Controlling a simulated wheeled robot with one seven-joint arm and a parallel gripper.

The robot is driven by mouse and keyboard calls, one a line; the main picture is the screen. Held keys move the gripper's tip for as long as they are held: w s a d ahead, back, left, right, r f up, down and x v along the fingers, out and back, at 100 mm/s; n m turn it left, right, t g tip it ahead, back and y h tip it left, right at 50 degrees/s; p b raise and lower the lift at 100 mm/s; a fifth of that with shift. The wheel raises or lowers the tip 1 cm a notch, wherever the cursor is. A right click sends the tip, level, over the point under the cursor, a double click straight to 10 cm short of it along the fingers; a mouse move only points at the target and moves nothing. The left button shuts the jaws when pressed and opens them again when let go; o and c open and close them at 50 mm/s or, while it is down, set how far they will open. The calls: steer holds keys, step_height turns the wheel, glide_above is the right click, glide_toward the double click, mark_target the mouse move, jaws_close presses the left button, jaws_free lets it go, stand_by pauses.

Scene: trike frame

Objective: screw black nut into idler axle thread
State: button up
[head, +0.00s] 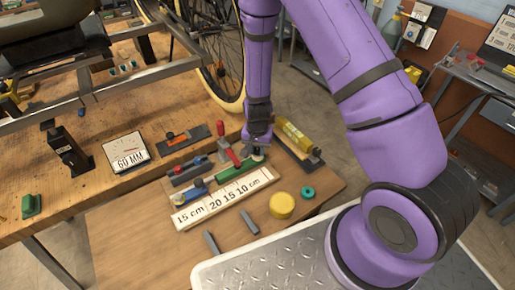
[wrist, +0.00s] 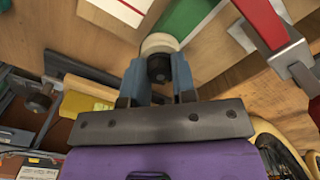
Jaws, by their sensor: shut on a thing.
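My gripper (wrist: 158,78) points down at the wooden bench and is shut on a small dark, round piece that looks like the black nut (wrist: 159,68). In the head view the gripper (head: 258,148) is over the right end of a green bar. A cream round piece (wrist: 159,43), which may be the idler, is just beyond the nut in the wrist view, at the fingertips. The axle thread is hidden, so I cannot tell whether the nut touches it.
A red-handled clamp (head: 230,152) stands close left of the gripper, a yellow bottle (head: 292,136) right of it. A bicycle wheel (head: 232,55) is behind.

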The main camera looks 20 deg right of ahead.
steer(key=shift+m, duration=0.7)
steer(key=shift+m, duration=0.9)
steer(key=o, duration=0.5)
steer(key=shift+n, duration=0.9)
steer(key=shift+n, duration=0.9)
